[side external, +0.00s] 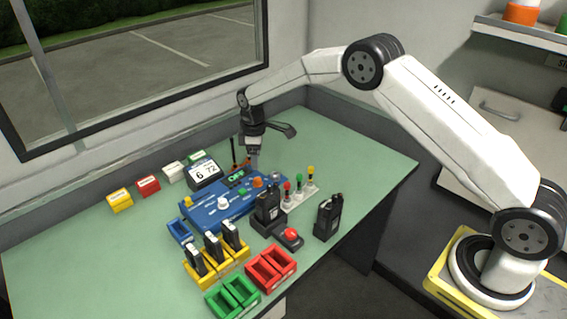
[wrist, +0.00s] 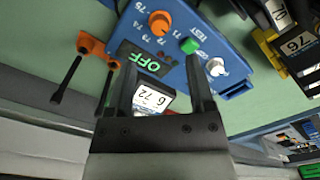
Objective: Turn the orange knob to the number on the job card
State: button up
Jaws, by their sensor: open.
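A blue panel (side external: 205,216) lies on the green table, and it also shows in the wrist view (wrist: 232,72). It carries an orange knob (wrist: 159,22) with numbers around it, a green knob (wrist: 189,46) and a white knob (wrist: 215,67). The orange knob also shows in the side view (side external: 257,182). A green display (wrist: 145,65) on the panel reads OFF. The job card (side external: 205,172) stands behind the panel; it appears to read 6 and 72, also in the wrist view (wrist: 150,101). My gripper (side external: 254,165) is open and empty above the panel's back edge, apart from the orange knob.
Black radios (side external: 328,217), a red button (side external: 291,236), and yellow (side external: 216,270), red (side external: 271,268) and green (side external: 232,297) bins crowd the front. Small coloured boxes (side external: 147,186) line the back. The table's left is clear.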

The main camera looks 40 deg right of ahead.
aim_at(257, 179)
jog(key=shift+f, duration=3.85)
jog(key=shift+c, duration=0.2)
grip_shut()
